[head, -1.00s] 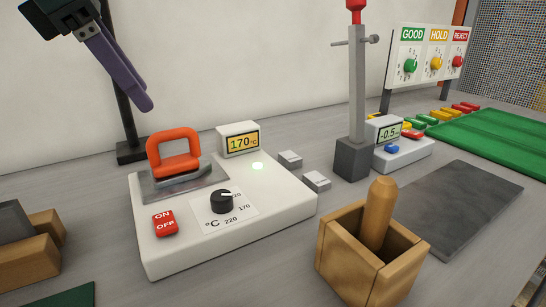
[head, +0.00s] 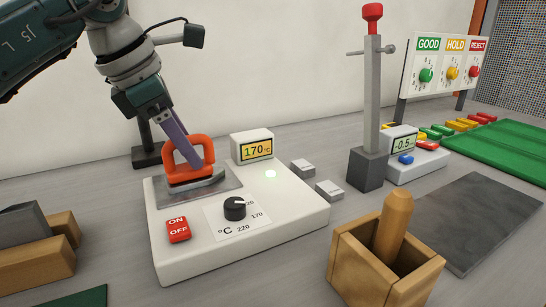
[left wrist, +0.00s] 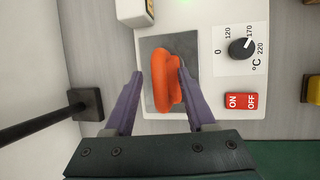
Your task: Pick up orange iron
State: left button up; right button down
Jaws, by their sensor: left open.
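The orange iron (head: 190,157) stands on the grey plate (head: 222,187) of a white heating station (head: 205,262), its handle upright. My left gripper (head: 190,160) is over the iron from above, with a purple finger at the handle in the head view. In the left wrist view the iron's handle (left wrist: 164,82) lies between the two purple fingers of my left gripper (left wrist: 158,76), closer to the right finger. A gap shows between the left finger and the handle. The fingers are open. Whether the right finger touches the handle cannot be told. My right gripper is not in view.
The station has a 170 °C display (head: 256,149), a black knob (head: 235,208) and a red switch (head: 178,229). A dark post (head: 146,155) stands behind it. A wooden box with a peg (head: 350,250) and a grey lever stand (head: 368,166) are on the right.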

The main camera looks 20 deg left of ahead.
pick_arm(q)
grip_shut()
dwell(1.3)
